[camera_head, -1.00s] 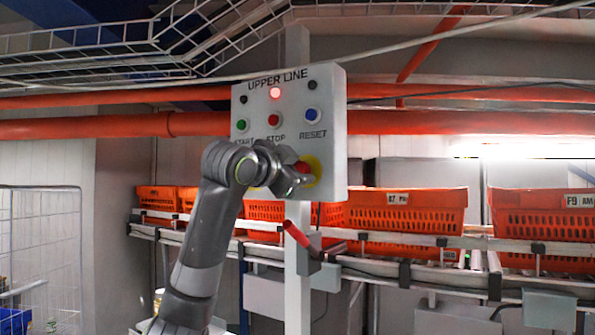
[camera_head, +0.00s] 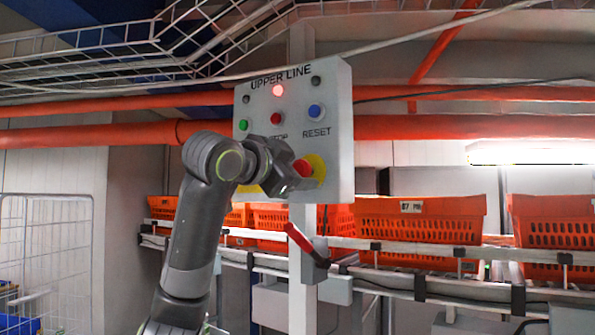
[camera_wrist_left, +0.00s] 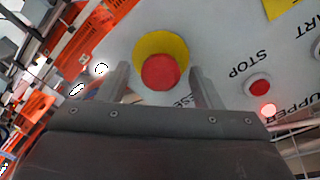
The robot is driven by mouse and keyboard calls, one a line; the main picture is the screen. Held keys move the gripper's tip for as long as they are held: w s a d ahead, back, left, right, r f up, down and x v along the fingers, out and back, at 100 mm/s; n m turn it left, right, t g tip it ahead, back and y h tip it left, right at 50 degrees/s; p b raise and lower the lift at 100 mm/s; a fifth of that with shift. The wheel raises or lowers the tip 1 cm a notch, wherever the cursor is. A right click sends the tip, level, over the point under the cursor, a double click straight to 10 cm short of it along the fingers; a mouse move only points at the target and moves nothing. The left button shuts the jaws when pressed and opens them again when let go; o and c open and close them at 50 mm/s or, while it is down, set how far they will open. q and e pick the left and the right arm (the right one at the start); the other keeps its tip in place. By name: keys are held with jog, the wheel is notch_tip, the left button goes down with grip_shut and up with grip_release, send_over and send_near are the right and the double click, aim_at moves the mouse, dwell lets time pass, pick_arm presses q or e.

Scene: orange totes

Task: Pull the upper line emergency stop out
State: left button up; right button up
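The UPPER LINE control panel (camera_head: 335,150) is a white box on a post. Its emergency stop is a red mushroom button (camera_head: 304,168) on a yellow disc at the lower right of the panel face. My left gripper (camera_head: 298,178) is in front of it and partly hides it. In the left wrist view the red button (camera_wrist_left: 160,72) sits on its yellow disc (camera_wrist_left: 158,42) between my two fingers, which stand apart on either side of it. The left gripper (camera_wrist_left: 163,84) is open, with no clear contact on the button. My right gripper is not in view.
The panel also has a lit red lamp (camera_head: 278,90), a green button (camera_head: 243,125), a red STOP button (camera_head: 276,118) and a blue RESET button (camera_head: 315,111). A red lever (camera_head: 303,241) is on the post below. Orange totes (camera_head: 420,226) line the conveyor behind.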

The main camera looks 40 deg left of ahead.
pick_arm(q)
jog(key=shift+s, duration=0.2)
jog(key=shift+s+f+b, duration=0.1)
jog(key=shift+s+b, duration=0.25)
jog(key=shift+b, duration=0.15)
jog(key=s+b, duration=0.5)
jog(key=s, duration=1.1)
jog(key=shift+s+d+b, duration=0.25)
jog(key=shift+s+b, duration=0.05)
jog(key=shift+b, duration=0.1)
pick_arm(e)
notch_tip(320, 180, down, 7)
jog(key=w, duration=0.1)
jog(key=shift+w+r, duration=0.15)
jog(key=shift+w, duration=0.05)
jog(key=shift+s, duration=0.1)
